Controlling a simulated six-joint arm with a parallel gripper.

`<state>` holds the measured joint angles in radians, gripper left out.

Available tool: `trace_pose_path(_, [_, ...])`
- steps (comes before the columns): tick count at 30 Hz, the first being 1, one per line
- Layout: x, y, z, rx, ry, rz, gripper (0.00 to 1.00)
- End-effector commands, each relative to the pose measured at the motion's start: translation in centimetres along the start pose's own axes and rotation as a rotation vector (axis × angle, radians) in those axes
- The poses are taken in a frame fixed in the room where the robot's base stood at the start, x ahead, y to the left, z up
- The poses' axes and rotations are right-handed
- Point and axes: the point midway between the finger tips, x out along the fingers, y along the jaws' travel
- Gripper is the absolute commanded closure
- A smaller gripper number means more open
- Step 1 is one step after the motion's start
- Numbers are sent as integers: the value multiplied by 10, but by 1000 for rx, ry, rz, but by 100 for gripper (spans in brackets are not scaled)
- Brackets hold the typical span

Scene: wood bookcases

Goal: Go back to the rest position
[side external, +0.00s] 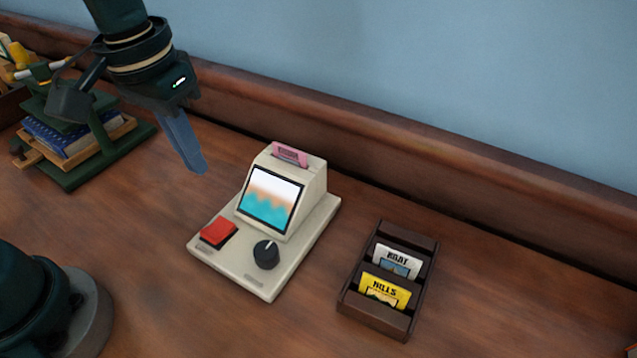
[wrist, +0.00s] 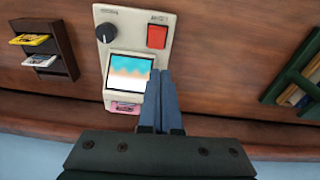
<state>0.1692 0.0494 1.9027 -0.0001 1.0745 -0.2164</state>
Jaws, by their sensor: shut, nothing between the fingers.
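My gripper (side external: 201,170) is shut and empty. It hangs in the air to the left of and above a cream console, fingers pointing down. In the wrist view the shut blue fingers (wrist: 161,74) overlap the edge of the console's screen. The console (side external: 262,277) has a lit screen (side external: 270,199) with a white, orange and teal picture, a red button (side external: 218,233) and a black knob (side external: 266,254). A pink card (side external: 290,154) stands in the slot on its top.
A dark wood card holder (side external: 374,321) at the right holds a white card (side external: 398,261) and a yellow card (side external: 385,291). A green stand with books (side external: 85,140) is at the left. A raised wooden ledge and blue wall run behind. The tabletop between stand and console is clear.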

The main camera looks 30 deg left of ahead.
Motion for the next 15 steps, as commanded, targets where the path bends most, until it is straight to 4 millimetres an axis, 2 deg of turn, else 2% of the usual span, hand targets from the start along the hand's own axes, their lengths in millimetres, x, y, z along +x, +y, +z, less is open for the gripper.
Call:
trace_pose_path(1, [-12, -6, 3, -14, 47, 7, 100])
trace_pose_path(6, [-36, -22, 23, -34, 179, 19, 100])
trace_pose_path(10, [-44, -33, 41, -35, 272, 18, 100])
trace_pose_path(15, [-42, -42, 62, -16, 359, 6, 100])
